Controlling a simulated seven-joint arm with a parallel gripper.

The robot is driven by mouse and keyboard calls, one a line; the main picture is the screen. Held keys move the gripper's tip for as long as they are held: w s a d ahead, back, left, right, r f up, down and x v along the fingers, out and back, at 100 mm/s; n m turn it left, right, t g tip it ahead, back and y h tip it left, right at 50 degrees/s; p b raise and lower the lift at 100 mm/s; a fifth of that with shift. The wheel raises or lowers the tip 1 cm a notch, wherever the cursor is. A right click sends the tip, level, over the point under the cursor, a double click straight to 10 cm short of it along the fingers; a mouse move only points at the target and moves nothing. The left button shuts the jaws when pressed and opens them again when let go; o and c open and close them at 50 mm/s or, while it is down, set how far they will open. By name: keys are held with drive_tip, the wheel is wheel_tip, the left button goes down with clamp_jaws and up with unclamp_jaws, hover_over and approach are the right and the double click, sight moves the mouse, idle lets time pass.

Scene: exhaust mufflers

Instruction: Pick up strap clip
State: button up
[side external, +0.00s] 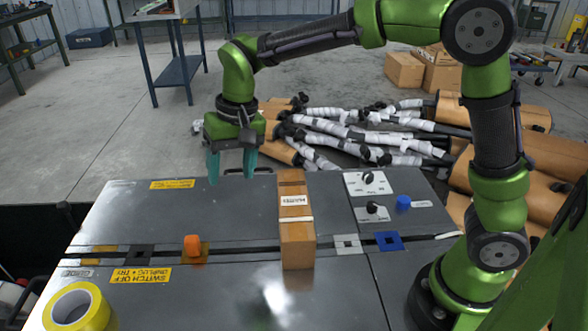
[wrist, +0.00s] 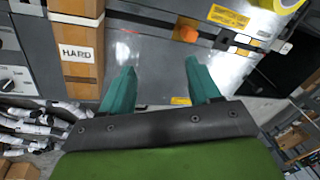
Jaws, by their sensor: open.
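I cannot tell for sure which piece is the strap clip. A small orange piece (side external: 192,244) stands on an orange-brown square at the slot across the metal bench top (side external: 130,215); it also shows in the wrist view (wrist: 186,33). A small blue piece (side external: 403,202) sits at the right of the bench, beside a white label. My gripper (side external: 231,178) is open and empty above the back of the bench, left of the cardboard box. In the wrist view, its teal fingers (wrist: 160,68) are apart with only bench between them.
A long cardboard box (side external: 297,245) lies across the slot; its label reads "HARD" in the wrist view (wrist: 75,70). A yellow tape roll (side external: 78,308) is at front left. Black, white and blue squares line the slot. Two dark knobs (side external: 372,208) are on white plates. Wrapped mufflers (side external: 350,130) lie behind.

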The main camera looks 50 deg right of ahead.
drive_tip(key=m+g+h, duration=0.1)
drive_tip(key=m, duration=0.1)
hover_over(190, 238)
drive_tip(key=s+d, duration=0.1)
drive_tip(key=s, duration=0.1)
wheel_tip(190, 238, down, 5)
drive_tip(key=w+a+r+m, duration=0.1)
drive_tip(key=w+r+m, duration=0.1)
drive_tip(key=m, duration=0.1)
drive_tip(key=shift+g+h, duration=0.3)
wheel_tip(190, 238, down, 17)
drive_tip(key=shift+r, duration=0.15)
drive_tip(key=c, duration=1)
wheel_tip(190, 238, up, 10)
drive_tip(key=shift+r, duration=0.1)
